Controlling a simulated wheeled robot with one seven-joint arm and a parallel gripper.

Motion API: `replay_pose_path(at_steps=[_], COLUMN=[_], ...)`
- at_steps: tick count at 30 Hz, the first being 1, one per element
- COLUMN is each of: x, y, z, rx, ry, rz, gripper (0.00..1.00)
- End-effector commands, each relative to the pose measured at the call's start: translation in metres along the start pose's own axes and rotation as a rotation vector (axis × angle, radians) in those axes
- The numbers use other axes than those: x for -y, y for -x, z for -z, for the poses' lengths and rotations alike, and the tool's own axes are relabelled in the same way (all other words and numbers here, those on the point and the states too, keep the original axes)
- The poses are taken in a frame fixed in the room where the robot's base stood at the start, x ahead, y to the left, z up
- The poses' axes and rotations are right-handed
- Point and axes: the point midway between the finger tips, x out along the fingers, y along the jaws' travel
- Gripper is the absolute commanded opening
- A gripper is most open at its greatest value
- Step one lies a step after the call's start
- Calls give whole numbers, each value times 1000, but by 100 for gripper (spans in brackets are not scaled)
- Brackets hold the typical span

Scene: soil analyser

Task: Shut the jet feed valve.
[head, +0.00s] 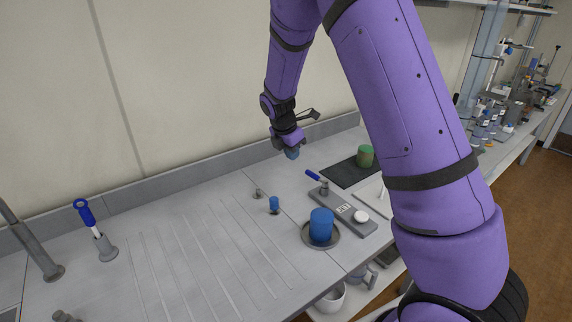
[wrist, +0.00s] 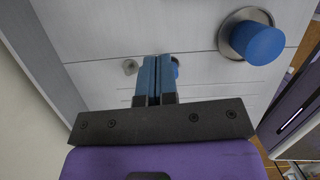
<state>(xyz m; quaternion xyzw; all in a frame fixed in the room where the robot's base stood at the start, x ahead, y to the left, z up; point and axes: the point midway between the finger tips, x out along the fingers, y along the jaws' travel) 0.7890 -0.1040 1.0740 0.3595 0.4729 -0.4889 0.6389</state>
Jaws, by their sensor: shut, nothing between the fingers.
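A blue lever (head: 313,175) on a short grey post stands at the back end of a grey plate (head: 352,221) on the bench. The plate carries a small white label and a round white button; the lever looks like the valve handle, but no readable name confirms it. My gripper (head: 292,154) hangs above the bench, behind and left of the lever, apart from it. In the wrist view my gripper (wrist: 157,78) has its blue fingers together with nothing between them. The lever does not show in the wrist view.
A large blue cylinder (head: 321,224) sits on a round grey dish (head: 307,238); the cylinder also shows in the wrist view (wrist: 258,43). A small blue knob (head: 274,203) stands nearby. A green cylinder (head: 365,156) stands on a dark mat (head: 340,174).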

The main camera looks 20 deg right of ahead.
Motion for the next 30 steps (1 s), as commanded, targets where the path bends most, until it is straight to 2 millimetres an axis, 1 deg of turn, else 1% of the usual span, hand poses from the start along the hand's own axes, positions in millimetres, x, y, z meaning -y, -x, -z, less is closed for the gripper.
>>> replay_pose_path(at_steps=[5,12,17,18,21,25,30], x=[0,0,0,0,0,-1,-1], y=[-26,-71,-99,-100,-106,-111,-114], z=[1,1,0,-8,-20,-30,-34], rx=[0,0,0,1,0,0,0], ry=[-2,-3,-4,-6,-6,-6,-4], rz=[3,3,2,-1,-1,-2,-2], gripper=[0,0,0,0,0,0,0])
